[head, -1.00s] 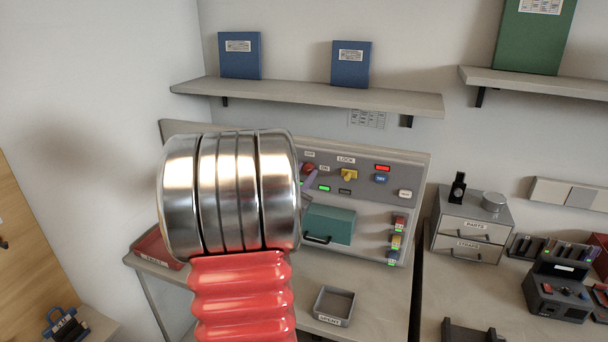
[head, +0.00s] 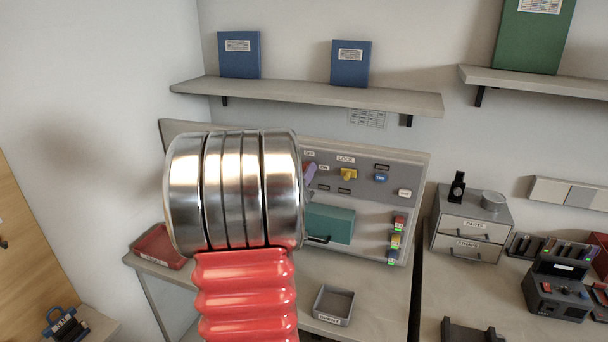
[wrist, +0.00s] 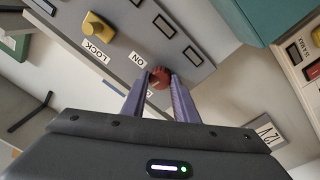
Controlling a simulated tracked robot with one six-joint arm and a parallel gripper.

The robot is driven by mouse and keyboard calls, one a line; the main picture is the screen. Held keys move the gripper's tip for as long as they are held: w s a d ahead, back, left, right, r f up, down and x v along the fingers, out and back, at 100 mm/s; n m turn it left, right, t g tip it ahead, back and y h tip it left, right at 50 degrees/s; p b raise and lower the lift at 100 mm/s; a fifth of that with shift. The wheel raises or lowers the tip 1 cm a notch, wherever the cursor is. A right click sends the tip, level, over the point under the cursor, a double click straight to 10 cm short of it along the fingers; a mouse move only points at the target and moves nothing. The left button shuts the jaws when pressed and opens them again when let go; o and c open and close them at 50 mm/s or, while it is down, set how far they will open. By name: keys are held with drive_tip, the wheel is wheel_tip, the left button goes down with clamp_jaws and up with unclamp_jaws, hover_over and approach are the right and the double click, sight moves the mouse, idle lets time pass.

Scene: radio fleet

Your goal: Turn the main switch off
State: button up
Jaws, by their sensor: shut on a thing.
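The main switch is a round red knob (wrist: 160,77) on the grey sloping panel (head: 385,164), beside the labels OFF and ON. My gripper (wrist: 161,84) has its two purple fingers on either side of the knob, shut on it. In the head view a purple finger (head: 311,174) shows at the panel, and my arm hides much of the area to its left. The small indicator windows (head: 344,191) on the panel are dark. Which way the knob points cannot be told clearly.
A yellow LOCK knob (head: 349,174) and a blue button (head: 381,178) sit right of the switch. A teal box (head: 330,224) juts out below. Colored modules with lit lamps (head: 397,242) stand at lower right. A grey tray (head: 334,304) and red tray (head: 157,246) lie on the bench.

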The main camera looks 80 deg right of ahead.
drive_tip(key=shift+f+n, duration=0.15)
drive_tip(key=shift+n, duration=1.05)
drive_tip(key=o, duration=1.1)
drive_tip(key=shift+c, duration=0.2)
drive_tip(key=shift+a, duration=0.1)
drive_tip(key=w+a+f, duration=0.1)
drive_tip(key=a, duration=1.2)
drive_tip(key=shift+w+a, duration=0.2)
drive_tip(key=shift+a, duration=0.1)
